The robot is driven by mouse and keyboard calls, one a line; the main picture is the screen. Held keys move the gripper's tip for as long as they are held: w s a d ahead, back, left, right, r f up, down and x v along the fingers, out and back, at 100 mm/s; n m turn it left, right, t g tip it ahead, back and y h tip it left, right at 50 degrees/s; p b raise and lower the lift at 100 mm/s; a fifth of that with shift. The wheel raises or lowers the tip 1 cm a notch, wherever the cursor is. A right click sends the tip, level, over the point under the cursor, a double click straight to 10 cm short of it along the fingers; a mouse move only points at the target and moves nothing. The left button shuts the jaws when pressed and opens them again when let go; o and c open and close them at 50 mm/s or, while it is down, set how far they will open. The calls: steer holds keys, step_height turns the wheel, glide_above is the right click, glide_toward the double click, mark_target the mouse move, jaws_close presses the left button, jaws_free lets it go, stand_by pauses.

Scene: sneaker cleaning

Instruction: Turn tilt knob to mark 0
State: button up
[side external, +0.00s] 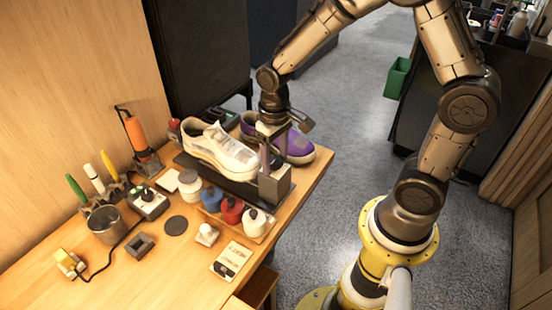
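A white sneaker (222,149) and a purple sneaker (297,147) stand at the table's far right, the white one on a dark platform (222,180). A grey block (282,183) stands at the platform's right end.
Blue (211,198), red (232,211) and white (255,221) bottles sit in a tray before the platform. A metal cup (105,225), an orange tool (138,134) and brushes stand left. A printed card (232,262) lies near the front edge.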

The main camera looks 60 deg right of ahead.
steer(key=shift+r, duration=2.5)
steer(key=s+r+t, duration=0.4)
steer(key=s+r, duration=0.2)
steer(key=r, duration=0.6)
steer(key=s+n+t, duration=0.1)
steer(key=s, duration=0.8)
steer(key=shift+s+t, duration=0.3)
